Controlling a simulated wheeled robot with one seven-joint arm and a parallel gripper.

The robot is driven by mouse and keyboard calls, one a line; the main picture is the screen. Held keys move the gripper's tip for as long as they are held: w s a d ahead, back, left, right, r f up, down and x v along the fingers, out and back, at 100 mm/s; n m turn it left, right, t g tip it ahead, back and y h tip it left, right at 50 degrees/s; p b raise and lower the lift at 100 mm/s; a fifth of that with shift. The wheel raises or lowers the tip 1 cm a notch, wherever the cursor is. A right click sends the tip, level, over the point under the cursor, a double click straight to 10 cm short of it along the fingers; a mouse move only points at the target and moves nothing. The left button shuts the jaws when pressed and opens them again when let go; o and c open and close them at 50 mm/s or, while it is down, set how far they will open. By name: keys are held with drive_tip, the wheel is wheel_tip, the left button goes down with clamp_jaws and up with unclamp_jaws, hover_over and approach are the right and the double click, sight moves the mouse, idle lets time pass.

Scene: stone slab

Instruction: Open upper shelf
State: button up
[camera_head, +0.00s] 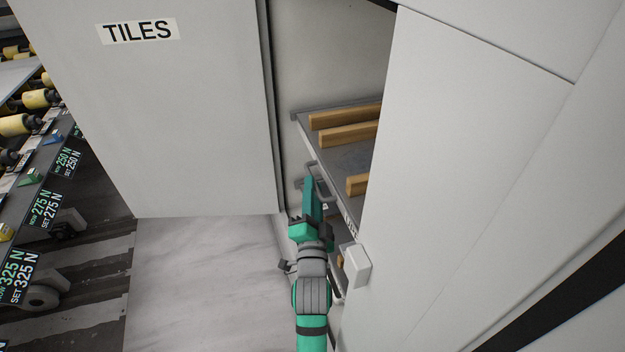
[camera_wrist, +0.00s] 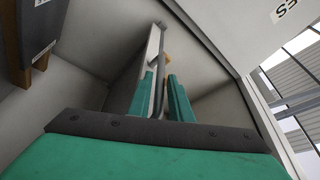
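The upper shelf (camera_head: 342,158) is a grey slab with wooden bars on it, inside the cabinet behind the doorway. A grey bar handle (camera_head: 313,168) is on its front edge. My green gripper (camera_head: 311,182) is at this handle, partly covering it. In the wrist view my two green fingers (camera_wrist: 162,88) stand apart, with a thin grey bar (camera_wrist: 162,70), seemingly the handle, between them. The bar looks closer to the left finger; contact cannot be told. Part of the shelf front is hidden by my gripper and the right door.
A grey door marked TILES (camera_head: 180,110) stands on the left and a pale door (camera_head: 470,130) on the right, close to my arm. A white block (camera_head: 357,265) sticks out from the right door's edge. A roller machine (camera_head: 35,190) is at far left. Pale floor (camera_head: 200,280) is clear.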

drive_tip(key=shift+x, duration=1.7)
drive_tip(key=shift+c, duration=0.6)
